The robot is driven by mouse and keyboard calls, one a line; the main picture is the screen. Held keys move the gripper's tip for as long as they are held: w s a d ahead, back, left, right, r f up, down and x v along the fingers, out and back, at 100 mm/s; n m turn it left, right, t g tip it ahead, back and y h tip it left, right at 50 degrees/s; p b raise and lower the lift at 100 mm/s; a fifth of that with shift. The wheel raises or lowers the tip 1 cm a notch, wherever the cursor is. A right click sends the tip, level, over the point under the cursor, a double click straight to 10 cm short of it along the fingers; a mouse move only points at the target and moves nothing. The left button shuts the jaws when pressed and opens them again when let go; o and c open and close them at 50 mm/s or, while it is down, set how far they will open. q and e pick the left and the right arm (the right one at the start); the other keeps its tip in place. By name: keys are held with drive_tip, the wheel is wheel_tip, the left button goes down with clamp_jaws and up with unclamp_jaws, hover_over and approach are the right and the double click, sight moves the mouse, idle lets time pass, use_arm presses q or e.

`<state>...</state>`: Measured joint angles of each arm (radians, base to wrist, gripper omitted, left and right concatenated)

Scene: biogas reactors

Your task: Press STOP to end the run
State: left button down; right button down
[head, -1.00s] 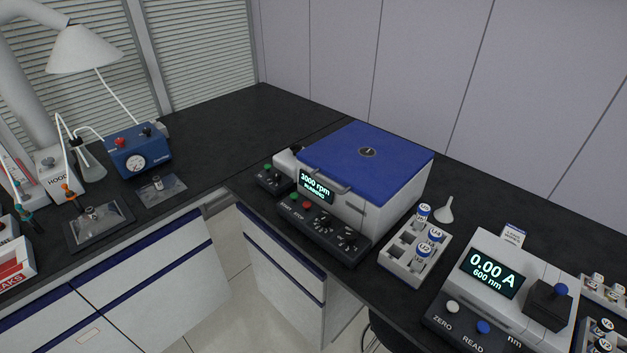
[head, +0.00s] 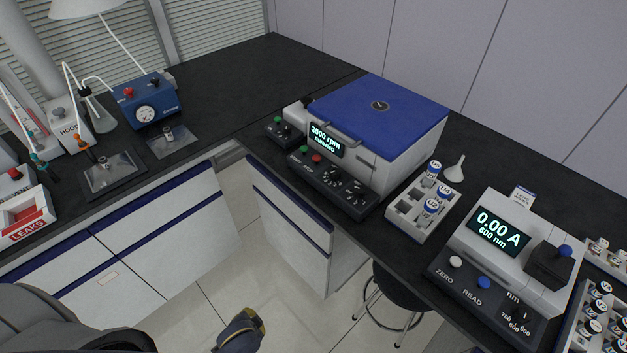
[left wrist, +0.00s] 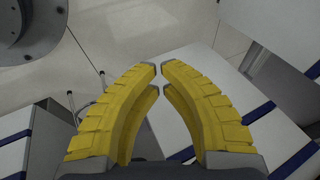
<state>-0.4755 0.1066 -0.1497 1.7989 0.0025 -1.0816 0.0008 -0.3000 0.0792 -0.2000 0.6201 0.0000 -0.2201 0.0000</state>
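The centrifuge (head: 375,125) has a shut blue lid, and its display (head: 325,140) reads 3000 rpm, RUNNING. On its front panel (head: 335,185), the red STOP button (head: 317,158) sits just right of the green START button (head: 304,150). My left gripper (head: 256,322) is low at the bottom of the head view, in front of the benches and well apart from the panel. In the left wrist view its yellow fingers (left wrist: 158,68) have their tips almost together, with nothing between them. My right gripper is not in view.
A tube rack (head: 423,212) and a funnel (head: 456,168) stand right of the centrifuge. A photometer (head: 510,250) reading 0.00 A is further right. A small control box (head: 283,132) sits left of the panel. A stool (head: 395,295) stands below the bench edge.

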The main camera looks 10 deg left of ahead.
use_arm(q)
drive_tip(key=w+a+r+t, duration=0.1)
drive_tip(key=w+r, duration=0.2)
drive_tip(key=r, duration=0.6)
drive_tip(key=w+a+r+t, duration=0.15)
drive_tip(key=w+r, duration=0.25)
drive_tip(key=r, duration=0.5)
drive_tip(key=w+d+r+t+h, duration=0.1)
drive_tip(key=w+d+r+h, duration=0.1)
drive_tip(key=w+r, duration=0.6)
drive_tip(key=w+d+r+t+h, duration=0.2)
drive_tip(key=w+r, duration=0.5)
drive_tip(key=r, duration=0.4)
drive_tip(key=w+d+r+t+h, duration=0.2)
drive_tip(key=w+d+r+h, duration=0.2)
drive_tip(key=w+r+h, duration=0.2)
wheel_tip(320, 180, up, 4)
drive_tip(key=w, duration=0.2)
drive_tip(key=shift+w+d+r, duration=0.15)
drive_tip(key=shift+w+d, duration=0.05)
drive_tip(key=shift+w, duration=0.1)
hover_over(315, 158)
wheel_tip(315, 158, down, 2)
drive_tip(key=shift+f, duration=0.15)
wheel_tip(315, 158, down, 2)
drive_tip(key=shift+f, duration=1.1)
